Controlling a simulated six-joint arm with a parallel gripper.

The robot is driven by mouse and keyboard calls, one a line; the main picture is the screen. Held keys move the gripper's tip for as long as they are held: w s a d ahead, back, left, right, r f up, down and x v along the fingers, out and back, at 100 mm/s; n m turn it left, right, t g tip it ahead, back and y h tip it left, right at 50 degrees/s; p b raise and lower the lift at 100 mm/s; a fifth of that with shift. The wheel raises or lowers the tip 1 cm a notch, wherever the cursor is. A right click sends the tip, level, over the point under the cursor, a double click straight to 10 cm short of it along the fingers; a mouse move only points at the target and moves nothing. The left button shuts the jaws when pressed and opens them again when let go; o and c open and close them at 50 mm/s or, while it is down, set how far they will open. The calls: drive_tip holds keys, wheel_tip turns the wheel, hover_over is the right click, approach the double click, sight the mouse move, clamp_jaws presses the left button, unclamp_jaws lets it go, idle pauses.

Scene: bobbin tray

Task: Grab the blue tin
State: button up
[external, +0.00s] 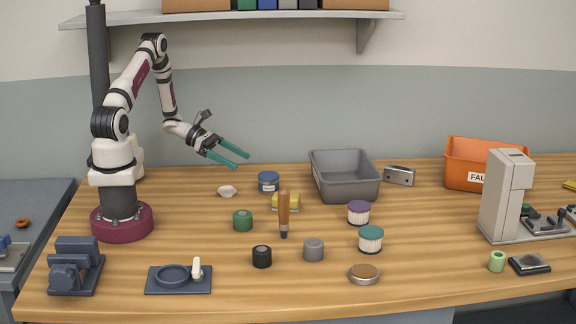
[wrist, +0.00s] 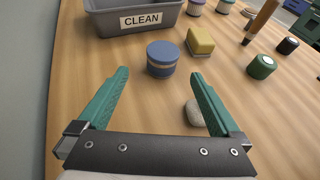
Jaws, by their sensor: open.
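The blue tin (external: 268,182) is a short round can with a pale label band, upright on the wooden table in the external view. In the wrist view the blue tin (wrist: 162,58) stands ahead of my fingertips, roughly between their lines. My gripper (external: 242,159) is open and empty, above the table and to the left of the tin. Its two teal fingers also show in the wrist view (wrist: 172,76), spread wide, with nothing between them.
A yellow block (wrist: 200,41) stands close beside the tin, and a pale stone (wrist: 194,113) lies near my right finger. A grey bin (wrist: 105,22) labelled CLEAN is behind the tin. A green spool (external: 242,220) and a brown-handled tool (external: 284,212) are nearer the front.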

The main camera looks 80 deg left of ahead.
sight(277, 180)
drive_tip(key=x, duration=1.4)
drive_tip(key=shift+w+d, duration=0.25)
drive_tip(key=shift+d, duration=0.15)
drive_tip(key=c, duration=1.4)
drive_tip(key=shift+o, duration=0.2)
drive_tip(key=shift+r, duration=0.15)
